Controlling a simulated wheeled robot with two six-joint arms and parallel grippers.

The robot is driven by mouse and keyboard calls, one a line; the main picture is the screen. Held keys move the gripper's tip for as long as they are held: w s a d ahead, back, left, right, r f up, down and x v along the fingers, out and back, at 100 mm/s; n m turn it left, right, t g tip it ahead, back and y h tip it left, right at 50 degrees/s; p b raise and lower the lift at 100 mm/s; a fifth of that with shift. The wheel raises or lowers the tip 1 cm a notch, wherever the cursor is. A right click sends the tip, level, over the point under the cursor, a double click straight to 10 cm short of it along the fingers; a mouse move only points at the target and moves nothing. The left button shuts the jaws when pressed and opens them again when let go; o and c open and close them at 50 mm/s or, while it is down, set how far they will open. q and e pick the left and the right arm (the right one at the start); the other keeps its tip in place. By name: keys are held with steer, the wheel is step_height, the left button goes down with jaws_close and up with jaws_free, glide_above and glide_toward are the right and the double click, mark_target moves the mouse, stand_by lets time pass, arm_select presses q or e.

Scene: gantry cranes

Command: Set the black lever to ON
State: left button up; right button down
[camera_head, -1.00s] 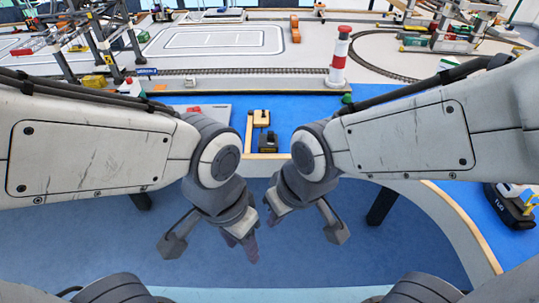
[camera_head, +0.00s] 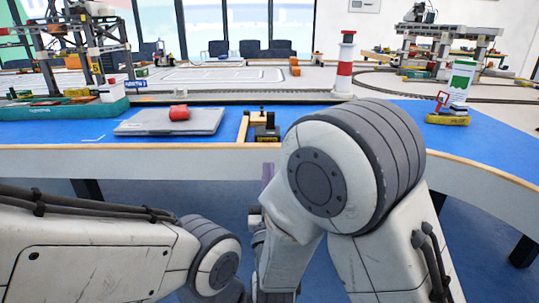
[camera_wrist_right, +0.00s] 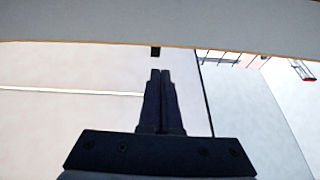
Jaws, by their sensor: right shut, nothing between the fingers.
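A small black device (camera_head: 267,132) sits in a wooden frame (camera_head: 244,126) near the front edge of the blue table. It is probably the black lever's unit, but its handle position and any ON mark are too small to read. My right gripper (camera_head: 268,172) shows as a narrow purplish tip just below and in front of the table edge, mostly hidden by my right arm. In the right wrist view the right gripper (camera_wrist_right: 161,72) is shut and empty, below a pale edge. My left arm reaches in low at the left; its fingers are not visible.
The table's front edge (camera_head: 130,153) lies between my arms and the device. A grey slab (camera_head: 170,122) with a red piece (camera_head: 179,113) lies left of the device. A red-and-white tower (camera_head: 344,68) stands behind, and a yellow-based stand (camera_head: 448,119) is at the right.

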mark_target(270, 117)
arm_select(q)
steer(key=shift+f, duration=0.6)
arm_select(e)
steer(key=shift+s+d+f+t+h, duration=0.1)
steer(key=shift+s+d+t+h, duration=0.15)
steer(key=shift+s+t+h, duration=0.15)
steer(key=shift+w, duration=0.1)
arm_select(q)
steer(key=shift+f+b, duration=0.9)
steer(key=shift+b, duration=0.15)
arm_select(e)
steer(key=x, duration=1.4)
